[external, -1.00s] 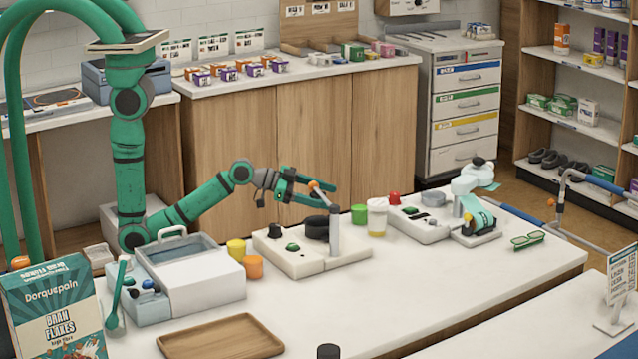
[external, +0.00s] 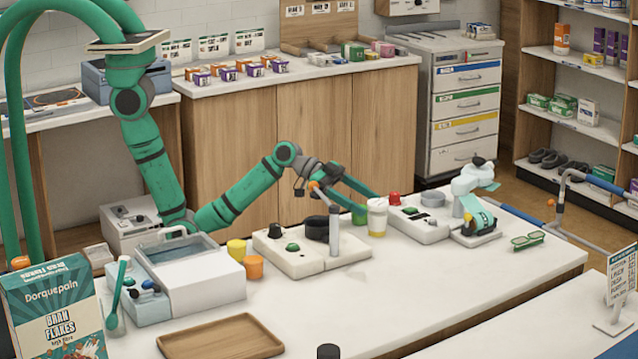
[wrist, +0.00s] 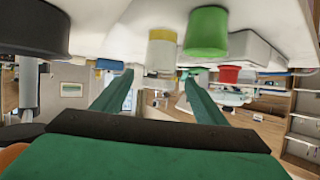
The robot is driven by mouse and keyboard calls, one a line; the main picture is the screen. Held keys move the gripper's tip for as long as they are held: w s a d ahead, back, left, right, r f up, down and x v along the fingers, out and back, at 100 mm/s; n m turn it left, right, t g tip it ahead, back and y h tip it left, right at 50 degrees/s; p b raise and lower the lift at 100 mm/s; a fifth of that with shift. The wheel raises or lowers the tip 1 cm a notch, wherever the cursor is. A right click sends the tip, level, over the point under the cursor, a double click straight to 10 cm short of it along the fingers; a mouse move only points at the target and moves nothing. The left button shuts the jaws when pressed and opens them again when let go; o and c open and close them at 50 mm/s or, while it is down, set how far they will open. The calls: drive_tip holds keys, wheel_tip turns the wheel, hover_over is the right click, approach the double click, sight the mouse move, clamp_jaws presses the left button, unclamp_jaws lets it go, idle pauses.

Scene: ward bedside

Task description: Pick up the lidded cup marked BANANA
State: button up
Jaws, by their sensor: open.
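A pale cup with a yellowish band (external: 377,218) stands on the white table beside a green cup (external: 359,218). No BANANA marking is readable. In the wrist view, which looks upside down, the pale cup (wrist: 161,58) appears between the fingers and the green cup (wrist: 207,33) lies to its right. My gripper (external: 367,202) is open and empty, its fingers pointing toward these cups from the left, near the green cup's top. It also shows in the wrist view (wrist: 156,88). Contact with either cup cannot be told.
A white device with a black part and grey post (external: 312,248) stands left of the cups. A device with a red knob (external: 410,225) stands close on the right. Yellow (external: 236,248) and orange (external: 254,267) cups are further left.

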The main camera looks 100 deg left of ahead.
sight(378, 212)
drive_tip(key=shift+x, duration=2.75)
drive_tip(key=shift+f, duration=0.15)
drive_tip(key=shift+s, duration=0.1)
drive_tip(key=c, duration=1.2)
